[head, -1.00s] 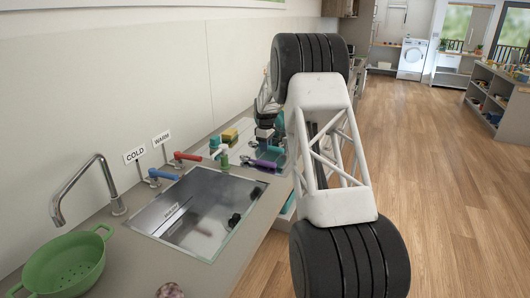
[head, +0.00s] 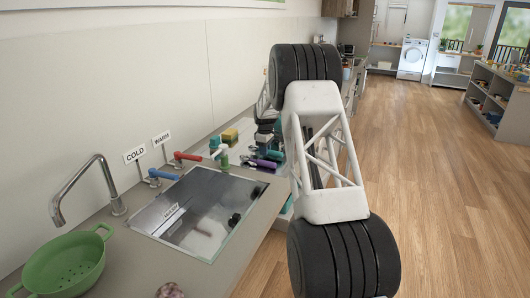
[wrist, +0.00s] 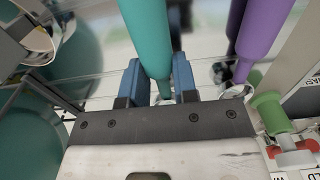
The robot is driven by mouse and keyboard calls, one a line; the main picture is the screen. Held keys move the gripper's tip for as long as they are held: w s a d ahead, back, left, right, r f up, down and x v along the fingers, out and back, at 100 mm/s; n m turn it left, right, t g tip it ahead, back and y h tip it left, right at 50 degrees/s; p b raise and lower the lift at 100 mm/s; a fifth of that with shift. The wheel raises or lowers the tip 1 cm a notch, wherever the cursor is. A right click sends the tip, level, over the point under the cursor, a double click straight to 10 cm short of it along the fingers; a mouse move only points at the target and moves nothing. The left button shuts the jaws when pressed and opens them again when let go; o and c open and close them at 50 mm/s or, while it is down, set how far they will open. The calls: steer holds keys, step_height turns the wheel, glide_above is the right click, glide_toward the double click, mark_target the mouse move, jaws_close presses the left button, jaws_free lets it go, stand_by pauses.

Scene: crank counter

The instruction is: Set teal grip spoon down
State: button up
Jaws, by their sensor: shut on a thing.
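My gripper (wrist: 158,68) shows in the wrist view with its two blue fingers on either side of a teal grip spoon (wrist: 147,28). It is shut on the teal handle, which runs up out of the frame. The spoon's far end is cut off. A purple handle (wrist: 259,35) lies to the right of it, apart from the fingers. In the head view the purple-handled utensil (head: 262,163) lies beyond the sink, and my gripper is small and partly hidden there, so contact with the surface cannot be told.
The sink (head: 199,212) has a blue-handled COLD tap (head: 164,174) and a red-handled WARM tap (head: 187,156). A green colander (head: 66,262) stands at the near left. A green-and-red fitting (wrist: 278,122) is close on the right in the wrist view.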

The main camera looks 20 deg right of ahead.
steer(key=shift+f, duration=0.35)
steer(key=shift+f, duration=0.1)
steer(key=o, duration=0.9)
step_height(320, 180, up, 12)
steer(key=shift+r, duration=0.15)
stand_by(0.3)
stand_by(0.4)
